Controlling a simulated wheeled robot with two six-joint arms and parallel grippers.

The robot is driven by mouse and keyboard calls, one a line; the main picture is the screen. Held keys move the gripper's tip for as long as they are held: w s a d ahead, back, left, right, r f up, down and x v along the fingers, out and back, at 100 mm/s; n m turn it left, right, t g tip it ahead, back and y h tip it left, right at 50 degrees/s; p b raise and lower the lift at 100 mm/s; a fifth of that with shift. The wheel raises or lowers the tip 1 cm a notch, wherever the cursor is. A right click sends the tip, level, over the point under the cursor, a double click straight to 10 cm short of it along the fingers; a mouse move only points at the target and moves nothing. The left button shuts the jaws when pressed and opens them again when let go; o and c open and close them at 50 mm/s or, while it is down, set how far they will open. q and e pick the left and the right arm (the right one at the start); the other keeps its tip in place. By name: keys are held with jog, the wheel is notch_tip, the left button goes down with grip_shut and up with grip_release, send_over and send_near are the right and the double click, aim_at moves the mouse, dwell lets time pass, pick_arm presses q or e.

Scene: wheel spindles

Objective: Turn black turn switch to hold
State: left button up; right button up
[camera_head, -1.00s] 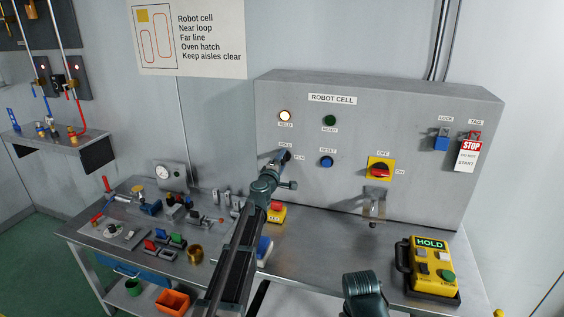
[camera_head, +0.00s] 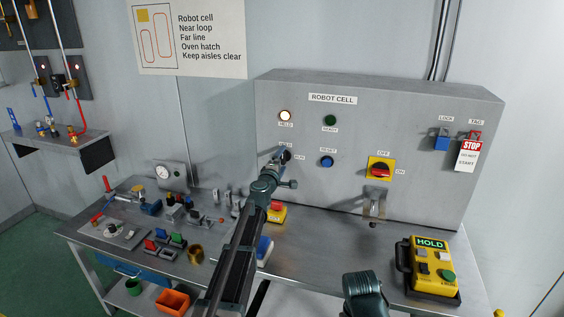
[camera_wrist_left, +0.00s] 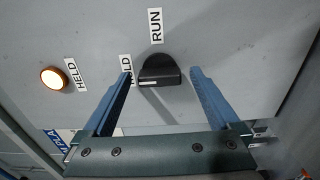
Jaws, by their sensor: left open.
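The black turn switch (camera_head: 286,155) is on the grey ROBOT CELL panel, below the lit HELD lamp (camera_head: 285,116). In the left wrist view it is a black knob (camera_wrist_left: 160,68) with a white mark near its lower left edge. The RUN label (camera_wrist_left: 156,26) is above it there; the HOLD label (camera_wrist_left: 126,69) is at its left, partly hidden by a finger. My left gripper (camera_head: 280,160) is open at the switch, with one finger on either side of the knob and visible gaps. Whether the fingertips reach the panel is unclear. My right gripper is out of view.
The blue reset button (camera_head: 326,161) and red-yellow OFF/ON switch (camera_head: 380,169) are to the right on the panel. A yellow HOLD pendant (camera_head: 432,268) stands on the bench at right. Small parts crowd the bench's left side. Part of my right arm is at bottom centre.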

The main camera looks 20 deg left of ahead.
pick_arm(q)
jog(key=s, duration=1.3)
jog(key=shift+s+a, duration=0.25)
jog(key=shift+s, duration=0.15)
